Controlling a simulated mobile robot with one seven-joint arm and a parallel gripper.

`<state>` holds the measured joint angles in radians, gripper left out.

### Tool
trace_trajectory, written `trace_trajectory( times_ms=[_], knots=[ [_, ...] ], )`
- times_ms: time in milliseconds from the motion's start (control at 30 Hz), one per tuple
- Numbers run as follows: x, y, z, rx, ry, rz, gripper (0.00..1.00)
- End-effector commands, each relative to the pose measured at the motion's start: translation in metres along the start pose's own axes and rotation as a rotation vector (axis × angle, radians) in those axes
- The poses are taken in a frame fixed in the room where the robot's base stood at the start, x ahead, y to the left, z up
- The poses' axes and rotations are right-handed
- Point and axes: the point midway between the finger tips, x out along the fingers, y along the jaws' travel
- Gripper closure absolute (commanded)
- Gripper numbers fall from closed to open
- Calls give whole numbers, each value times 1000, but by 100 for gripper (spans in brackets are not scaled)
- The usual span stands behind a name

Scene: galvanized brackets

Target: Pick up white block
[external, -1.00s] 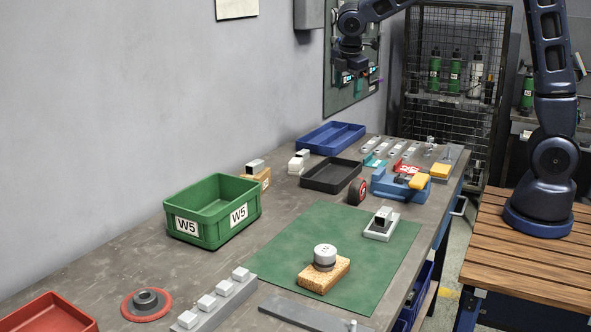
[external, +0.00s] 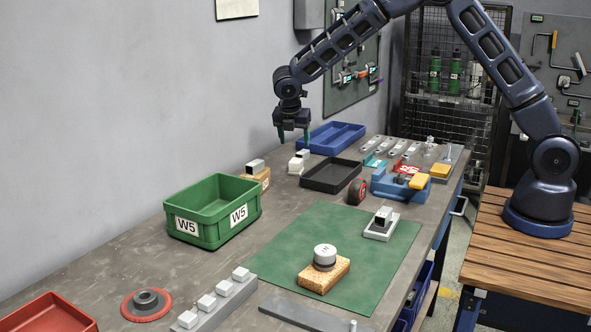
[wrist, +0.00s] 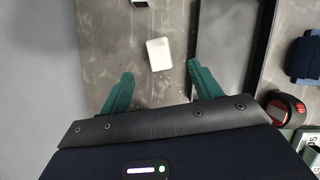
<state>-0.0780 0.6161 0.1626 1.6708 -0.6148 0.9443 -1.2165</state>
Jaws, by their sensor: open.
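The white block (external: 296,166) lies on the grey workbench near the wall, left of the black tray. In the wrist view the white block (wrist: 159,54) is a small pale rectangle, slightly turned, with clear bench around it. My gripper (external: 294,138) is open and empty, pointing down above the block. In the wrist view its two teal fingers (wrist: 160,72) are spread wide, and the block appears between and just beyond their tips.
A wooden block with a bracket (external: 258,177) and the green W5 bin (external: 212,212) are to the left. A tape measure (external: 357,191) is farther right.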

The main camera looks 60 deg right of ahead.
Motion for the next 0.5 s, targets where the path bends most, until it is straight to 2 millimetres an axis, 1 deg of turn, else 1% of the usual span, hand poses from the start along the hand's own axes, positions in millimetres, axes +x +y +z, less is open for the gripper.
trace_trajectory(
  times_ms=[300,400,500],
  knots=[
    [42,-1,-1,0,0,-4,36],
    [51,-1,-1,2,0,-2,36],
    [55,0,-1,2,0,-1,36]
  ],
)
